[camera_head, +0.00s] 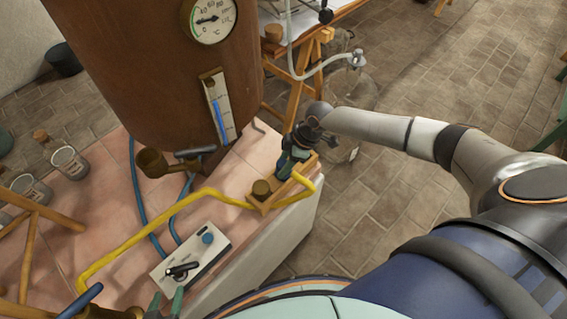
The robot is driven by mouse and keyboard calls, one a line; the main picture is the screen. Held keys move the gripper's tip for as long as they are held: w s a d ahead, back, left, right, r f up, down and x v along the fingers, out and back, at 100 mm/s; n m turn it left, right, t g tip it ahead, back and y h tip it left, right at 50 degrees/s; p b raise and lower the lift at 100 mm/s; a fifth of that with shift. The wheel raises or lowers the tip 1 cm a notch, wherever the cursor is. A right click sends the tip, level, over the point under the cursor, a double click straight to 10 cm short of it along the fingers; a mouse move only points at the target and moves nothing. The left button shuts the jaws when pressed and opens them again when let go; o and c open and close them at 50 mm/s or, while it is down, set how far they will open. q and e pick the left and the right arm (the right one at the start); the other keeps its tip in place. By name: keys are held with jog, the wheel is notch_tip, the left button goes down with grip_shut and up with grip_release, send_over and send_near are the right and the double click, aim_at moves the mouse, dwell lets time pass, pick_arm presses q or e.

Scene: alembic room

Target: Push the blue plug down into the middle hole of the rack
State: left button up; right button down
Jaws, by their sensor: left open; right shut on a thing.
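The small wooden rack (261,205) stands near the right edge of the pink tiled counter. A cork-coloured stopper (261,188) sits in its near end. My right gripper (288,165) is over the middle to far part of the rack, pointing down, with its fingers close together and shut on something. The blue plug cannot be made out; the fingers hide what they hold and the middle hole. I cannot tell how deep the held thing sits. My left gripper (167,301) is at the bottom edge, its two teal fingertips apart and empty, well away from the rack.
A yellow hose (150,232) runs across the counter and around the rack. A control box (190,255) with a blue knob lies between my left gripper and the rack. A large copper vessel (150,75) stands behind. Glass jars (69,161) are at left.

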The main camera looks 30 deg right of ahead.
pick_arm(q)
jog(key=shift+f, duration=0.1)
pick_arm(e)
jog(key=shift+f, duration=0.15)
jog(key=shift+c, duration=1.5)
grip_release()
pick_arm(q)
jog(key=shift+d, duration=0.1)
